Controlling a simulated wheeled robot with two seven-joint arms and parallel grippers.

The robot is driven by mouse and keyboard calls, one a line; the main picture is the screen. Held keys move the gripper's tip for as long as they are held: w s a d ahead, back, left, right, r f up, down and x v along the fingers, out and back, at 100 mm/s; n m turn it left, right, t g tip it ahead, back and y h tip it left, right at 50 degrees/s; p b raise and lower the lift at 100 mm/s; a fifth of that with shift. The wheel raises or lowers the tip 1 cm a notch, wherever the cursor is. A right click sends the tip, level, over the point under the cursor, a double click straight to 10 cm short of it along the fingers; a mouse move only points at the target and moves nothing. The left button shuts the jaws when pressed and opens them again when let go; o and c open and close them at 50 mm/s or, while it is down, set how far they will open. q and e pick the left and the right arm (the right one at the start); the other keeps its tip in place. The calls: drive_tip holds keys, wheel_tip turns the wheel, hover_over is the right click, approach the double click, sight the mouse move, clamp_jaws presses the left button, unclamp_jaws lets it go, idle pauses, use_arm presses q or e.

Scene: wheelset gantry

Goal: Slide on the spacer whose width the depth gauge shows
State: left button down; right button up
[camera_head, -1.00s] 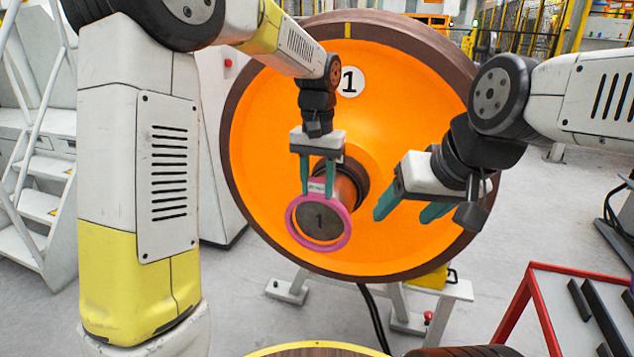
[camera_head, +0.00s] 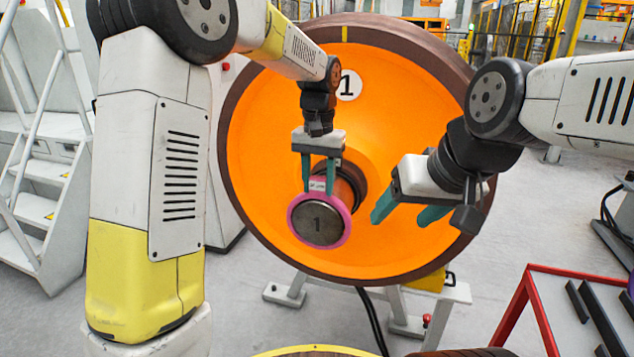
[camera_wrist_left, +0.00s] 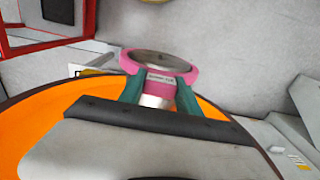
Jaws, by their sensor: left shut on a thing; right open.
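A pink spacer ring (camera_head: 346,208) with a small pale label sits around the dark axle end (camera_head: 318,222) of the orange wheel (camera_head: 410,120) marked 1. The axle face shows through the ring's hole. My left gripper (camera_head: 318,187) is shut on the ring's upper edge, fingers pointing down. The left wrist view also shows the spacer ring (camera_wrist_left: 164,87) between the green fingers (camera_wrist_left: 160,95); the label's text is too small to read. My right gripper (camera_head: 400,218) is open and empty, right of the axle. I see no depth gauge.
A red-framed table (camera_head: 560,300) with dark bars stands at lower right. White wheel-stand feet (camera_head: 405,322) are below the wheel. White stairs (camera_head: 35,180) stand at far left. A yellow-rimmed round top (camera_head: 315,351) shows at the bottom edge.

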use_arm(q)
drive_tip(key=shift+w+d, duration=0.4)
drive_tip(key=shift+w, duration=0.85)
drive_tip(key=shift+w+d, duration=0.45)
drive_tip(key=shift+w, duration=0.8)
drive_tip(key=shift+w+d, duration=0.4)
drive_tip(key=shift+w, duration=0.85)
drive_tip(key=shift+w+d, duration=0.1)
drive_tip(key=shift+w, duration=0.25)
drive_tip(key=shift+w+d, duration=0.2)
drive_tip(key=shift+w, duration=0.4)
drive_tip(key=shift+w+d, duration=0.15)
drive_tip(key=shift+w, duration=0.4)
drive_tip(key=shift+w+d, duration=0.1)
drive_tip(key=shift+w, duration=0.25)
drive_tip(key=shift+w+d, duration=0.25)
drive_tip(key=shift+w, duration=0.4)
drive_tip(key=c, duration=0.8)
unclamp_jaws()
drive_tip(key=shift+o, duration=0.2)
wheel_tip(320, 180, up, 8)
drive_tip(key=shift+f, duration=0.1)
